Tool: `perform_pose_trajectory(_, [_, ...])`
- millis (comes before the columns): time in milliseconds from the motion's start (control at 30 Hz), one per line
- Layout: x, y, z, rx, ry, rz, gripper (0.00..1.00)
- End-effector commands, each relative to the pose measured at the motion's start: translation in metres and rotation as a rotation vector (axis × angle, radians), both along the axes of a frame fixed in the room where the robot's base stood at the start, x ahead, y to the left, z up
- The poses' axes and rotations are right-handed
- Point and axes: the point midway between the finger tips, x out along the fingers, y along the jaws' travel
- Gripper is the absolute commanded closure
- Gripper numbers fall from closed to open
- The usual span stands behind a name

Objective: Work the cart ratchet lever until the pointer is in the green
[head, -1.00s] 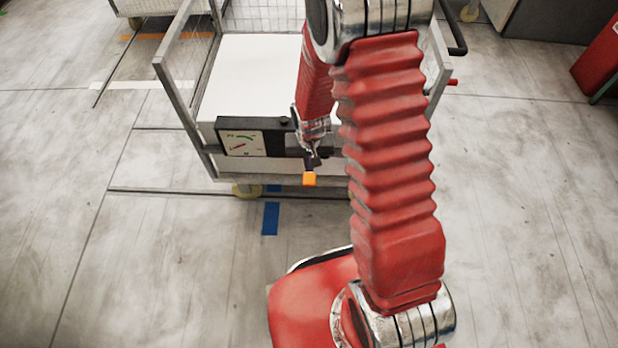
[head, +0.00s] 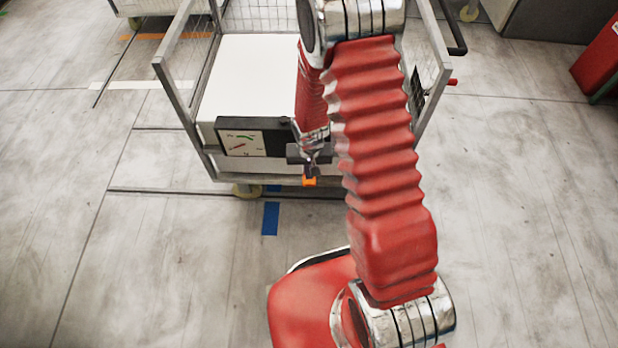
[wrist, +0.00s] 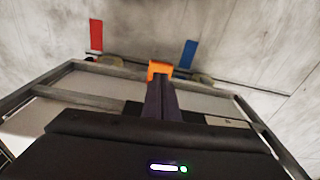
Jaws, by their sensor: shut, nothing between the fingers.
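The cart (head: 190,118) carries a white load and a black gauge box with a pale dial (head: 242,144) on its near side. The dial's red pointer (head: 238,147) points to the lower left, away from the green arc (head: 246,137) at the top. The lever's orange end (head: 309,182) juts out low at the cart's front; it also shows in the wrist view (wrist: 160,68). My gripper (head: 310,167) is shut and empty, just above and beside the orange end in the picture. Whether they touch is unclear. The lever's shaft is mostly hidden by my gripper.
Cage posts and rails surround the load; a black handle (head: 457,50) and a red knob (head: 452,82) stick out at the right. A blue floor strip (head: 270,218) lies before the cart. A red object (head: 600,60) stands far right. Floor left and right is open.

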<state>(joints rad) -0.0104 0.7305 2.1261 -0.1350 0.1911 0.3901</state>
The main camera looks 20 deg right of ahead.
Motion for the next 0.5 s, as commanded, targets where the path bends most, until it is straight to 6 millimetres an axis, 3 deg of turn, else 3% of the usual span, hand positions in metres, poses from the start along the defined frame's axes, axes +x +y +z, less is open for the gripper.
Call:
perform_pose_trajectory(200, [0.002,-0.001,-0.015,0.0,0.0,0.0,1.0])
perform_pose_trajectory(500, [0.002,-0.001,-0.018,0.0,-0.001,0.0,1.0])
